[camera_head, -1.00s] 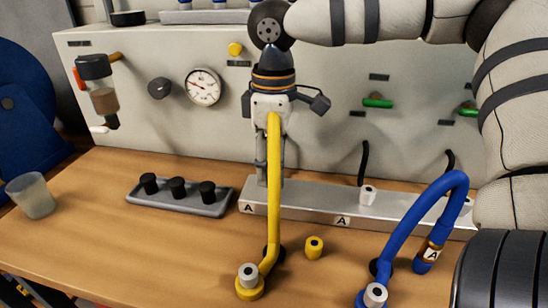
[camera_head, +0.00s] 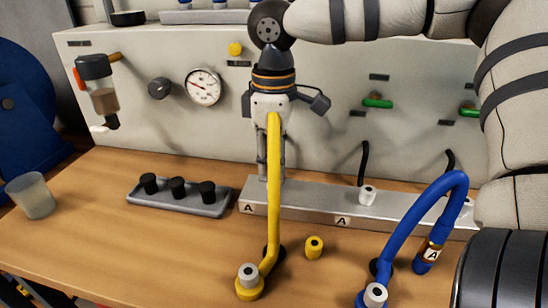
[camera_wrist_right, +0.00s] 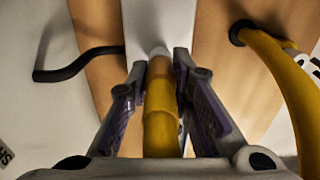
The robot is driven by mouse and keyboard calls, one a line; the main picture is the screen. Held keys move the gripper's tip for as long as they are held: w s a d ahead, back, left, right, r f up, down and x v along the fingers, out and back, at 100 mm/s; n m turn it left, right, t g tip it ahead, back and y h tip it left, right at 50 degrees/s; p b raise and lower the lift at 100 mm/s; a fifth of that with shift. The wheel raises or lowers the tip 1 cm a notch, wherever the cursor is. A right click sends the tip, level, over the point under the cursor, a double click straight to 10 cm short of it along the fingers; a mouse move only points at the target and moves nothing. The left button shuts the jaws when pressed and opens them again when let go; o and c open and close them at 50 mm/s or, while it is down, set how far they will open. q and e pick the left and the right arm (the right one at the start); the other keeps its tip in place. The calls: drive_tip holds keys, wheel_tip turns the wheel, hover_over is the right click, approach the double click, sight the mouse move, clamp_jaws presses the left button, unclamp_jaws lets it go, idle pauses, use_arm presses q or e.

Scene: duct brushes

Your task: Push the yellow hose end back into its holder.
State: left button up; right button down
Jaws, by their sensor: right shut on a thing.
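The yellow hose (camera_head: 274,190) rises from its base at the table's front and arches up in front of my right gripper (camera_head: 271,172). In the right wrist view my right gripper (camera_wrist_right: 160,80) is shut on the yellow hose end (camera_wrist_right: 160,125), with one finger on each side. The end's paler tip points at the light metal holder rail (camera_head: 300,203), which also shows in the right wrist view (camera_wrist_right: 158,18). Whether the tip is inside the rail or just above it I cannot tell. The hose hides that spot in the head view. My left gripper is not in view.
A blue hose (camera_head: 410,225) arches at the right, beside a white fitting (camera_head: 368,196) on the rail. A yellow fitting (camera_head: 314,247) stands on the table. A grey tray with black knobs (camera_head: 180,203) lies left. A panel (camera_head: 330,120) stands behind.

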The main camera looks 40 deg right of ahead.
drive_tip(key=shift+r, duration=3)
